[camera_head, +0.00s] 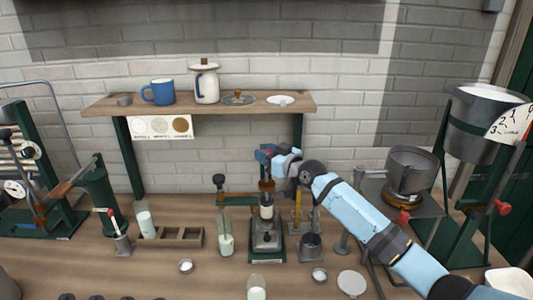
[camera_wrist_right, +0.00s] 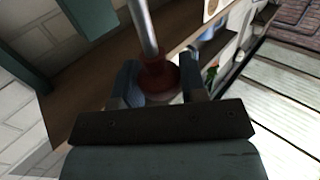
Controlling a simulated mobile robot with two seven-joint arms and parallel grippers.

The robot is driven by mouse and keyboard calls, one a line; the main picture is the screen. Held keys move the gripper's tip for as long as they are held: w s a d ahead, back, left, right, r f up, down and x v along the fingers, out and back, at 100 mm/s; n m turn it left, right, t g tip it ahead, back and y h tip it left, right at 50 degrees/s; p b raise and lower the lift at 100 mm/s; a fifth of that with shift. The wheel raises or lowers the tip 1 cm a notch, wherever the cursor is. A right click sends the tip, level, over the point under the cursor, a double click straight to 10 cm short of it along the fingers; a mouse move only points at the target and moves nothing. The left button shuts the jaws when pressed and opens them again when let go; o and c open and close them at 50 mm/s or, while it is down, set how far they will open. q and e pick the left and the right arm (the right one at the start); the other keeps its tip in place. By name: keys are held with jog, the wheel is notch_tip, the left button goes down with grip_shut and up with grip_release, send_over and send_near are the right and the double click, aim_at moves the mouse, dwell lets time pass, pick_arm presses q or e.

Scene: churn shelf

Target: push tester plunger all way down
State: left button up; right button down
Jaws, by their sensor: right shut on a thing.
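The tester (camera_head: 267,240) stands on the wooden bench near the middle of the head view, with a dark green base and a small pale-labelled vessel in its upright frame. My right gripper (camera_head: 268,153) is at the top of the tester, above its dark upper part. In the right wrist view my right gripper (camera_wrist_right: 158,84) is shut on a dark red knob (camera_wrist_right: 158,74), one finger on each side. A grey metal rod (camera_wrist_right: 143,25) runs from the knob. The head view does not show clearly how far down the plunger is. My left gripper is not in view.
A wooden shelf (camera_head: 215,108) with a blue mug (camera_head: 160,92) and a white pot (camera_head: 206,86) is behind the tester. A bottle (camera_head: 226,240) stands left of the tester, a dark cup (camera_head: 311,246) right. A wooden rack (camera_head: 183,237) lies further left.

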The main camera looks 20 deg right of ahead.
notch_tip(320, 180, down, 6)
jog(key=b, duration=0.3)
jog(key=shift+r+b, duration=0.25)
jog(key=shift+b, duration=0.05)
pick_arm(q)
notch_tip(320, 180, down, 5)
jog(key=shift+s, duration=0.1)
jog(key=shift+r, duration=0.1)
pick_arm(e)
jog(key=c, duration=0.7)
grip_release()
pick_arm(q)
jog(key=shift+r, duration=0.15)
pick_arm(e)
jog(key=shift+r, duration=0.1)
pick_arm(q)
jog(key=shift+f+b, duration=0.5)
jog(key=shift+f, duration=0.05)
pick_arm(e)
jog(key=v, duration=1.3)
jog(key=shift+s+d, duration=0.2)
jog(key=shift+s, duration=0.15)
